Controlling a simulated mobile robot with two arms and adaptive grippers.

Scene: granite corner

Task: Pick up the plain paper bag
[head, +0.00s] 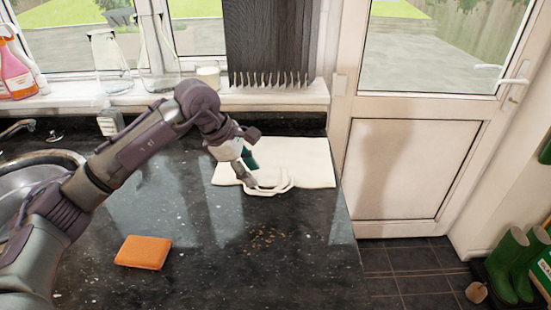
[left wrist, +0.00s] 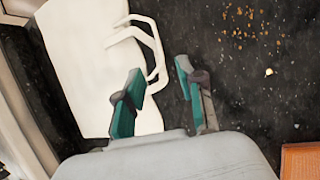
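The plain paper bag (head: 305,163) is off-white and lies flat on the dark counter, near the corner by the door. Its looped handles (head: 276,186) point toward the counter's front. In the left wrist view the bag (left wrist: 88,55) fills the upper left, with its handles (left wrist: 150,45) to the right. My left gripper (head: 250,172) is over the handle end of the bag; in the left wrist view its two teal fingers (left wrist: 160,85) are spread apart, with a handle's end near the gap between them. I cannot tell whether they touch it. My right gripper is not in view.
An orange sponge (head: 143,252) lies on the counter at front left, with scattered crumbs (head: 264,238) in front of the bag. A metal sink (head: 40,175) is at left. Glass flasks (head: 108,62) and a pink spray bottle (head: 15,70) stand on the windowsill. The front counter is mostly clear.

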